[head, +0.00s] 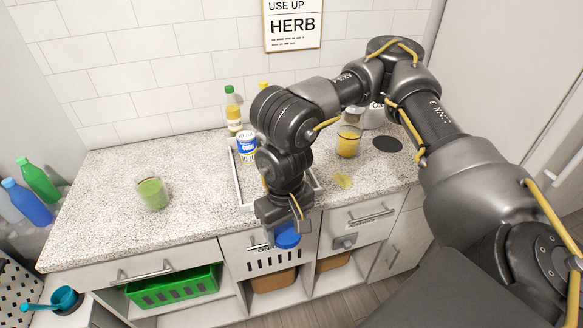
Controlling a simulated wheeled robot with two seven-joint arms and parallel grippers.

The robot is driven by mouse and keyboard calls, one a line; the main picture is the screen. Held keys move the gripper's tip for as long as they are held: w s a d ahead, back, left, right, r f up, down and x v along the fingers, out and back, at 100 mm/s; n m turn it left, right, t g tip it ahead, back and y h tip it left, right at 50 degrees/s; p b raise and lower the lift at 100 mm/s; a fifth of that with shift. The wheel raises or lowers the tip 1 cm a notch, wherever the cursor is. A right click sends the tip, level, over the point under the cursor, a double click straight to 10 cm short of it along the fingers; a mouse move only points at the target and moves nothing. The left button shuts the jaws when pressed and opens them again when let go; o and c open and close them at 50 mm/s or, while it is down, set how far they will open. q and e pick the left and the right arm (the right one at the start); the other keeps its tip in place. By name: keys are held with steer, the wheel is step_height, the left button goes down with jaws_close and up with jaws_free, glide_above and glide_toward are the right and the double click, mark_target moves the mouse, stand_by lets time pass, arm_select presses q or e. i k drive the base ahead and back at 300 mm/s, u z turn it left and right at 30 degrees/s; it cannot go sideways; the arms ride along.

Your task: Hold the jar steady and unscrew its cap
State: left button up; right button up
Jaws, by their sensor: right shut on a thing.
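My right gripper (284,218) points down at the front edge of the counter. It is shut on a round blue cap (287,238), which hangs below the fingers in front of the drawer fronts. No jar body shows under the cap. A white container with a blue label (247,144) stands upright in the white tray behind my right wrist, partly covered by it. I cannot tell whether this container is the jar. My left gripper is not in view.
A white-rimmed tray (318,187) lies under my right arm. A green glass (151,193) stands on the left and an orange glass (348,143) on the right. Bottles (233,110) stand at the back wall.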

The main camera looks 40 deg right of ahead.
mark_target(151, 191)
steer(key=u, duration=0.45)
steer(key=i, duration=0.55)
steer(key=z, duration=1.4)
steer(key=i, duration=0.5)
steer(key=z, duration=0.05)
